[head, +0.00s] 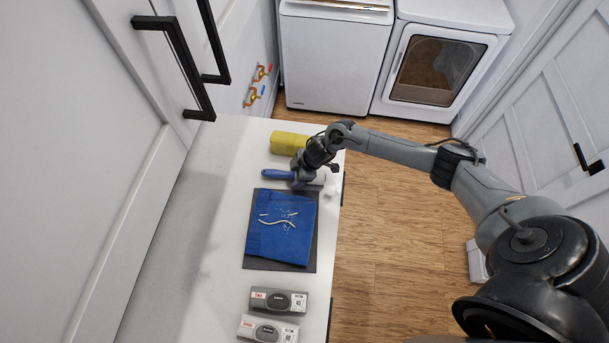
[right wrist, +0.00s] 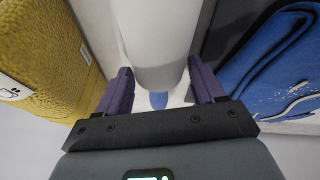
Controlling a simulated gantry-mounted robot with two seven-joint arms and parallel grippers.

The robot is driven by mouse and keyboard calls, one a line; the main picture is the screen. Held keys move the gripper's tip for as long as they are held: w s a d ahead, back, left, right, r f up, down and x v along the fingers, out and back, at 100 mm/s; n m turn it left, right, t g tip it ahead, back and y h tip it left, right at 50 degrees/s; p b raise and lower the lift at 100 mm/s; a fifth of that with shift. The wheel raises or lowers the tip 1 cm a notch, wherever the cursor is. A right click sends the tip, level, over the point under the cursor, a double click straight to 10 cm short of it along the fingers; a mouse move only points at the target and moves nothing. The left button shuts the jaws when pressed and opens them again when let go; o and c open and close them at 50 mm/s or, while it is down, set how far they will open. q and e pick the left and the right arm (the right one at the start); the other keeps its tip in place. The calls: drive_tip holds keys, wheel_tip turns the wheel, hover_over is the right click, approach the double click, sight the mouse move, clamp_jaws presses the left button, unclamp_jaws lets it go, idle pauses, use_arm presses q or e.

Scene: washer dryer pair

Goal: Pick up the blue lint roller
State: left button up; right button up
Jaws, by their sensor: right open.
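The lint roller lies on the white counter in the head view, with its blue handle (head: 276,174) pointing left and its white roll (head: 319,177) to the right. My right gripper (head: 302,180) is over its middle and hides part of it. In the right wrist view the open fingers (right wrist: 161,84) stand on either side of the lint roller, with the white roll (right wrist: 160,40) between them and a bit of blue handle (right wrist: 158,100) below. I cannot tell whether either finger touches it. My left gripper is not in view.
A yellow pack (head: 289,142) lies just behind the roller. A blue folded cloth (head: 272,240) with whitish bits lies on a dark mat (head: 264,265) in front. Two grey boxes (head: 278,300) (head: 267,329) sit nearer. The counter's right edge (head: 337,215) is close.

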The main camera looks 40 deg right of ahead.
sight(290, 173)
drive_tip(key=c, duration=0.8)
drive_tip(key=shift+c, duration=0.2)
drive_tip(key=shift+r, duration=0.15)
drive_tip(key=shift+r, duration=0.65)
wheel_tip(290, 173, up, 3)
drive_tip(key=shift+f, duration=0.1)
drive_tip(key=s+d+r, duration=0.6)
drive_tip(key=s, duration=0.3)
drive_tip(key=shift+s+d+r, duration=0.15)
drive_tip(key=shift+s+r, duration=0.15)
drive_tip(key=shift+s, duration=0.1)
